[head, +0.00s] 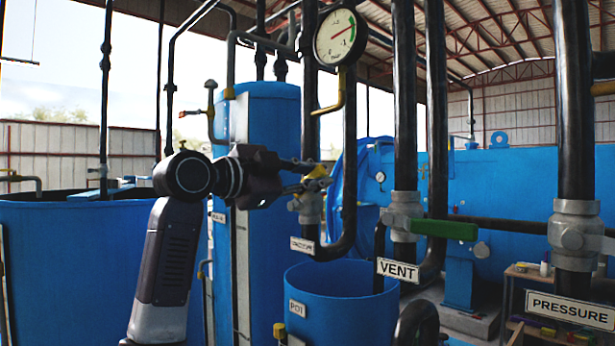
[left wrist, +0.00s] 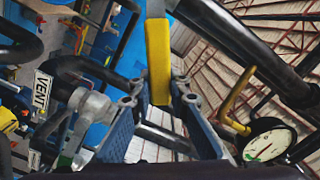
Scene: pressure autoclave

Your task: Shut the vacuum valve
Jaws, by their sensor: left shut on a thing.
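The vacuum valve (head: 308,208) is a grey body on a dark vertical pipe, left of the VENT valve. The small label (head: 302,245) below it is too small to read surely. Its yellow handle (head: 319,172) shows at my left gripper's fingertips (head: 308,178). In the left wrist view the yellow handle (left wrist: 158,62) runs between the two fingers of my left gripper (left wrist: 160,104), which is shut on it. The fingers partly cover the handle and valve in the head view. My right gripper is not in view.
The VENT valve (head: 404,212) with a green handle (head: 445,229) and the PRESSURE valve (head: 575,235) stand to the right. A round gauge (head: 340,37) with a yellow bent piece (head: 335,95) hangs above. A blue open tank (head: 340,308) stands below.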

